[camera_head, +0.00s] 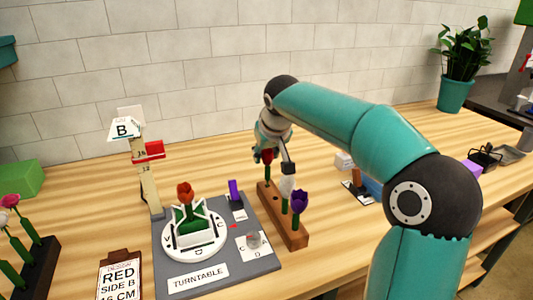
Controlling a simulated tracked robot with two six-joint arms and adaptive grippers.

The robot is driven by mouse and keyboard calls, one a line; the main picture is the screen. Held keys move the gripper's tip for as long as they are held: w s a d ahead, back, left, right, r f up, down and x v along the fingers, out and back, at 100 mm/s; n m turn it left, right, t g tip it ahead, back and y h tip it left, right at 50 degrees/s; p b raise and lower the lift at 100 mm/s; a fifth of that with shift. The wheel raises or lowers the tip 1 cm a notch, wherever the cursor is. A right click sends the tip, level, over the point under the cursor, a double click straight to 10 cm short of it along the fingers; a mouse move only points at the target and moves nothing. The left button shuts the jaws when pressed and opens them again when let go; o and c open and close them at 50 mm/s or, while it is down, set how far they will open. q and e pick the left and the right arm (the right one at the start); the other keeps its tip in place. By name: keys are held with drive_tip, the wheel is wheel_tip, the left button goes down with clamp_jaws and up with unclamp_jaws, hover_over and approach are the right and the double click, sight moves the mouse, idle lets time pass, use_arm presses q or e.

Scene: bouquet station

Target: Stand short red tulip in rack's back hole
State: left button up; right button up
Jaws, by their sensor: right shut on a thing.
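The red tulip (267,157) shows at my right gripper (277,150), over the back end of the wooden rack (294,237). The gripper is shut on the tulip; its fingers are partly hidden by the wrist and hard to make out. The tulip is about upright, with its green stem running down towards the rack's back end. I cannot tell whether the stem is in the back hole. A white flower (287,187) and a purple tulip (299,201) stand in the rack nearer the front. My left gripper is not in view.
Left of the rack, a grey mat (255,270) bears a white turntable (188,251) with an orange flower. A ruler post (147,180) stands behind it. Small items and a blue block (373,188) lie right.

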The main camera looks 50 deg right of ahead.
drive_tip(key=shift+f, duration=0.35)
idle(0.6)
idle(0.6)
drive_tip(key=o, duration=0.8)
drive_tip(key=shift+r, duration=0.1)
drive_tip(key=p+v, duration=0.2)
drive_tip(key=v, duration=0.4)
drive_tip(key=shift+s+r+p, duration=0.15)
drive_tip(key=shift+p, duration=0.15)
idle(0.8)
drive_tip(key=shift+o, duration=0.2)
drive_tip(key=o, duration=0.5)
